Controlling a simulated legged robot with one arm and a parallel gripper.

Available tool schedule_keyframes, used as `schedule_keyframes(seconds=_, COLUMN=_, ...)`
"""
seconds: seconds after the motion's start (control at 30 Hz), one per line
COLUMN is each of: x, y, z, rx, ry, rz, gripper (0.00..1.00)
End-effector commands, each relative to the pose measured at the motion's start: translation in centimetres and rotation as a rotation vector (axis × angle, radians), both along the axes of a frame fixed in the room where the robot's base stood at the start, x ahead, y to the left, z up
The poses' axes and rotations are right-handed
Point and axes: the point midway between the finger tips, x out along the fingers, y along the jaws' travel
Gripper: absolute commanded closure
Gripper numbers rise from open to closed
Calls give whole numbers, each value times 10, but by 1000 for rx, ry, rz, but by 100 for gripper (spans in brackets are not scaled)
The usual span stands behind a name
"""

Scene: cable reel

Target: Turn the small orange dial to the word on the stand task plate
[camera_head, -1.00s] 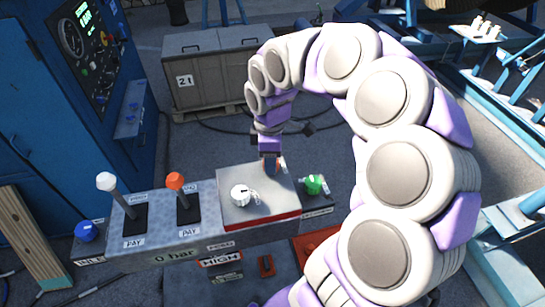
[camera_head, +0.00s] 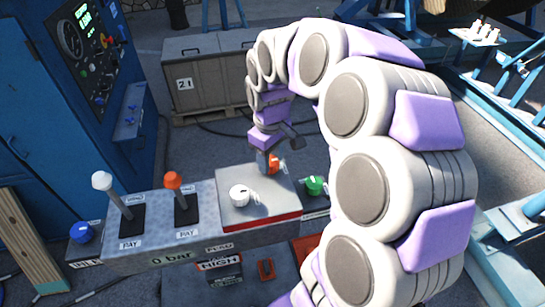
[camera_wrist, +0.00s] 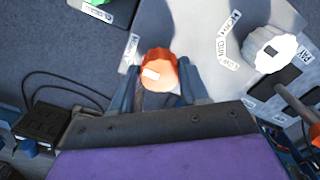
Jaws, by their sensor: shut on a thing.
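The small orange dial (camera_head: 273,165) stands at the back right of the light grey panel (camera_head: 232,211) on the console. In the wrist view the dial (camera_wrist: 158,66) sits between my two fingers, with a pale mark on its top facing lower left. My gripper (camera_head: 268,160) reaches down from above and is shut on the dial; it also shows in the wrist view (camera_wrist: 160,84). Small labels lie around the dial, one (camera_wrist: 130,50) at its left, too small to read surely. The stand's front plate (camera_head: 219,264) reads HIGH, under a PUMP label.
A white dial (camera_head: 239,195) is close by on the same panel. A green knob (camera_head: 314,185) is to the right. A white-tipped lever (camera_head: 103,181) and an orange-tipped lever (camera_head: 173,180) rise at the left. A blue knob (camera_head: 82,232) is further left.

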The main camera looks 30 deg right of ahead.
Motion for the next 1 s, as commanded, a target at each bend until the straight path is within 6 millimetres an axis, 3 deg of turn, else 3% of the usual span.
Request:
schedule_keyframes(seconds=0.53, x=2, y=-1, z=2, rx=-3, ry=-7, rz=-30, gripper=86)
schedule_keyframes(seconds=0.57, x=2, y=-1, z=2, rx=-3, ry=-7, rz=-30, gripper=54)
schedule_keyframes(seconds=0.8, x=1, y=0, z=1, rx=-1, ry=-5, rz=-29, gripper=31)
schedule_keyframes(seconds=1.0, x=1, y=1, z=1, rx=-2, ry=-3, rz=-28, gripper=30)
